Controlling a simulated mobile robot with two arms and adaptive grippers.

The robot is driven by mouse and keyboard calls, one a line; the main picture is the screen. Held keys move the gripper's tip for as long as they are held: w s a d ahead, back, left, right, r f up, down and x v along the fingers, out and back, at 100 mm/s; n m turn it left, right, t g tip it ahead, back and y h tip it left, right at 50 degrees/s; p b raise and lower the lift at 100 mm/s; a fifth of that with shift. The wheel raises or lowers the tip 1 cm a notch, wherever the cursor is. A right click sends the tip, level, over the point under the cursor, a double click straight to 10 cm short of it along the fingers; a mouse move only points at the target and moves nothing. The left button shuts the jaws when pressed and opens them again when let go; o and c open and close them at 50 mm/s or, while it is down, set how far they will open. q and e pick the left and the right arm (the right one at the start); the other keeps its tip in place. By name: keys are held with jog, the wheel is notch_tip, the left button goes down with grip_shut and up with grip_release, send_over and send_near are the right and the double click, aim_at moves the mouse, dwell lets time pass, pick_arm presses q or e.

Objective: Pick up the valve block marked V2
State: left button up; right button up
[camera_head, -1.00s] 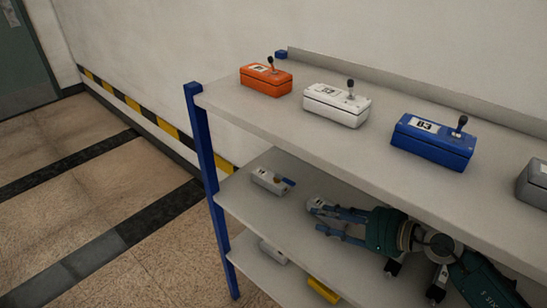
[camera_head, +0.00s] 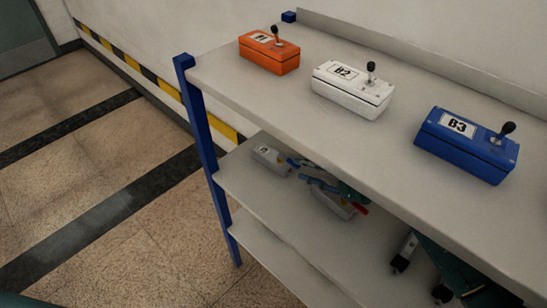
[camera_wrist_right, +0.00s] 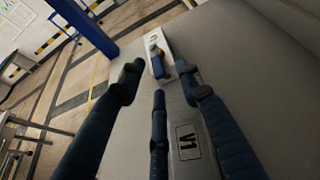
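Two light grey valve blocks lie on the middle shelf. The far-left one (camera_head: 270,160) has a blue handle; its label is too small to read. It also shows in the right wrist view (camera_wrist_right: 155,45), beyond my fingertips. A nearer block (camera_head: 333,205) with a red handle end lies to its right, partly under my gripper. In the right wrist view the nearer block (camera_wrist_right: 187,142) is marked V1 and lies under my fingers. No mark V2 is readable. My right gripper (camera_head: 315,175) has its fingers spread (camera_wrist_right: 165,86), with nothing held. My left gripper is out of view.
The top shelf (camera_head: 400,165) is close above my right arm and carries an orange box (camera_head: 268,54), a white box B2 (camera_head: 350,92) and a blue box B3 (camera_head: 465,146), each with a lever. A blue post (camera_head: 205,140) stands at the shelf's left end.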

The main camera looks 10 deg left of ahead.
jog(key=x, duration=0.2)
jog(key=shift+w+a, duration=0.1)
jog(key=shift+a, duration=0.35)
jog(key=shift+w+a+f, duration=0.15)
jog(key=shift+a+f, duration=0.05)
jog(key=shift+a, duration=0.05)
jog(key=shift+w+a+f, duration=0.1)
grip_shut()
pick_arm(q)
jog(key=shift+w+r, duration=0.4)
